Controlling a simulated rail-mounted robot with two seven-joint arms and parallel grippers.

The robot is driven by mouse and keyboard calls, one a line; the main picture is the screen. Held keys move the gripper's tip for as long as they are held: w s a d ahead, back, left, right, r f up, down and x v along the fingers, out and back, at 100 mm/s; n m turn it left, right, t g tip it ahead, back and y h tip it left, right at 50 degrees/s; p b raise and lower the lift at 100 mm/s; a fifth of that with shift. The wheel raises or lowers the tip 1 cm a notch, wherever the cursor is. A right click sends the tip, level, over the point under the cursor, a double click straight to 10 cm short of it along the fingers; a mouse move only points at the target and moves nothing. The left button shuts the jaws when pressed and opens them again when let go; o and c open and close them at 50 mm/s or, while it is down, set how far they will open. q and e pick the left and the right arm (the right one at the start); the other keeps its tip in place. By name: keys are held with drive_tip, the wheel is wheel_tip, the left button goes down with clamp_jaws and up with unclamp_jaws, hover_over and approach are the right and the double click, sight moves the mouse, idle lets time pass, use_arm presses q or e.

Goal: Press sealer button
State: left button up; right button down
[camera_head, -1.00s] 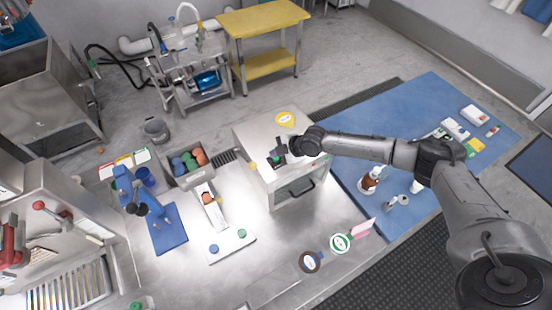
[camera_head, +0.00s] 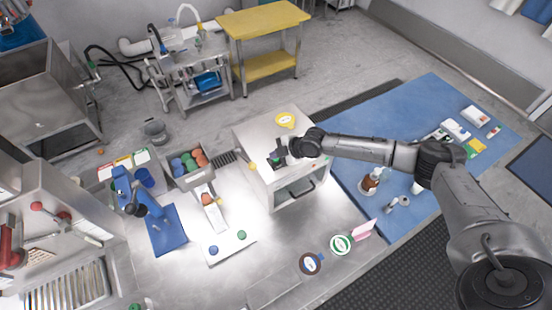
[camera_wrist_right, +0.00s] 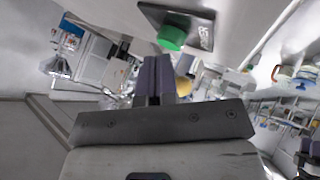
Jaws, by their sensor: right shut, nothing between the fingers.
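My left gripper is not in view.
A bin of coloured pods (camera_head: 190,162) and a white tray (camera_head: 230,246) are to the left. A brown bottle (camera_head: 371,180) stands on the blue mat (camera_head: 440,110) at right. Round labelled discs (camera_head: 311,263) are in front.

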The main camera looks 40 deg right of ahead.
drive_tip(key=shift+f, duration=0.3)
drive_tip(key=shift+r, duration=0.15)
drive_tip(key=shift+r+p, duration=0.4)
drive_tip(key=shift+r, duration=0.45)
drive_tip(key=shift+r+p, duration=0.75)
drive_tip(key=shift+r, duration=0.35)
wheel_tip(320, 180, up, 4)
drive_tip(key=shift+f+p, duration=0.1)
drive_tip(key=shift+p, duration=1.1)
